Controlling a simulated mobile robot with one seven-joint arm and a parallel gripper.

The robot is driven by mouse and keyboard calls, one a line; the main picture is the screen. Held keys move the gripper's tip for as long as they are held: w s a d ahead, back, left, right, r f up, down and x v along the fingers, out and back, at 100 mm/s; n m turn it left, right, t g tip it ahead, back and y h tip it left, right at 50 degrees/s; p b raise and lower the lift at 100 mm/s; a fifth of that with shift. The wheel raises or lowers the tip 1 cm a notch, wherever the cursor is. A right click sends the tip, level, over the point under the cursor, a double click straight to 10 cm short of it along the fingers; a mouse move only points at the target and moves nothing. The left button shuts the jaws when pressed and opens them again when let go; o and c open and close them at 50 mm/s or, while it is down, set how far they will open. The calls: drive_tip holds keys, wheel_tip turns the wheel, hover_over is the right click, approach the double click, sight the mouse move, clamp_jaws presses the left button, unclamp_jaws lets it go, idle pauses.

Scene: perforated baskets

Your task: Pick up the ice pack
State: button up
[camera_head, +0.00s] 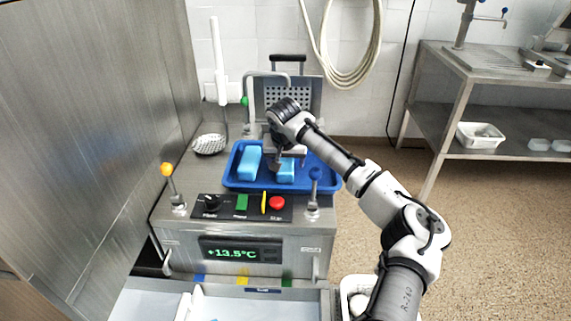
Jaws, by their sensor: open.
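Two light-blue blocks that look like ice packs lie in a dark-blue tray (238,184) on top of the steel machine. The left ice pack (250,162) is fully in view. The right ice pack (286,171) is partly hidden by my gripper (285,163), which hangs down over it from the arm. My gripper is open. I cannot tell whether its fingers touch the pack or reach around it, as they are small and partly hidden here.
The steel machine has a control panel (243,207), upright levers with an orange knob (167,169) and a blue knob (315,173), and a tap (255,85) behind the tray. A perforated ladle (210,143) lies left of the tray. A perforated basket (302,97) stands behind.

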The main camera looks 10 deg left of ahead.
drive_tip(key=c, duration=1.2)
drive_tip(key=shift+r, duration=0.1)
wheel_tip(320, 180, up, 20)
drive_tip(key=b, duration=0.1)
